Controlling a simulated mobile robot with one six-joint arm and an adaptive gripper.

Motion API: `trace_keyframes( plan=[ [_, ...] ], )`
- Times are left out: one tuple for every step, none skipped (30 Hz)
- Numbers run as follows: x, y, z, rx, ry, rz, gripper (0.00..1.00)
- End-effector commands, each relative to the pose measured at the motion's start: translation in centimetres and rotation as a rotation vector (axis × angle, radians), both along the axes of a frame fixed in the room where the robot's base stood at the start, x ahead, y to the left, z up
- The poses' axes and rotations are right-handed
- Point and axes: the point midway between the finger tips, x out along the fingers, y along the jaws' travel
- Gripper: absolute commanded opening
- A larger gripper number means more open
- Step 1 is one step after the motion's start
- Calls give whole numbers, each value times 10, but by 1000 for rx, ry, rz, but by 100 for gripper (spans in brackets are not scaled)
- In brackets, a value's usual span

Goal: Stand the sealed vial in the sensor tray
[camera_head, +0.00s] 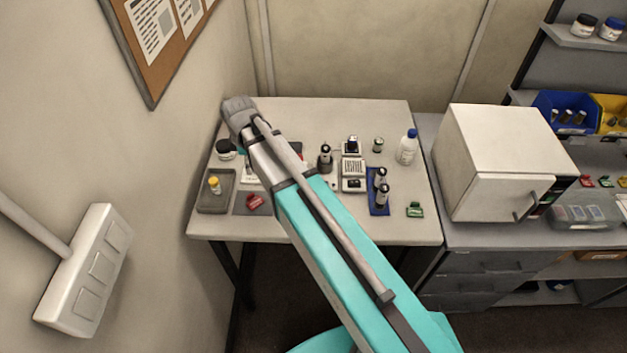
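Which item is the sealed vial, I cannot tell. A small yellow-capped vial (214,185) stands upright in a shallow grey tray (229,204) at the left of the table. Two dark cylinders with light bands (381,194) stand on a blue mat or tray (372,207) at the right. Which tray is the sensor tray is not clear from this view. My teal and grey arm crosses the table diagonally and hides part of its middle. My gripper does not show; it seems to be hidden behind my arm.
The white table (340,227) also bears a black-and-silver cylinder (325,160), a white device (353,168), a small green-topped jar (378,145), a blue-capped bottle (407,148), a red item (255,201) and a green item (415,210). A white cabinet (500,150) stands right of it.

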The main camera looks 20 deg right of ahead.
Motion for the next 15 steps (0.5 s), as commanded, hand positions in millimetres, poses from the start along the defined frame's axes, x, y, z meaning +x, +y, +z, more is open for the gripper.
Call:
trace_keyframes(
  plan=[
    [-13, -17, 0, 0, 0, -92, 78],
    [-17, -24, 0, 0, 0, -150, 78],
    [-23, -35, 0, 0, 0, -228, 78],
    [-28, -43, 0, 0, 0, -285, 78],
    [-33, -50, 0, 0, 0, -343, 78],
    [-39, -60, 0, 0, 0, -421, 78],
    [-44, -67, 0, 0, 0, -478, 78],
    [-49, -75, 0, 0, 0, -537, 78],
    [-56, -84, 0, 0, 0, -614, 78],
    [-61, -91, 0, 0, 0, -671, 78],
    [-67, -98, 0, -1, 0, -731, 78],
    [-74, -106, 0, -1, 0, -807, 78],
    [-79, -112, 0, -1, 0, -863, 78],
    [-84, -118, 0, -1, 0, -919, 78],
    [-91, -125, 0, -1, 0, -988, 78]
  ],
)
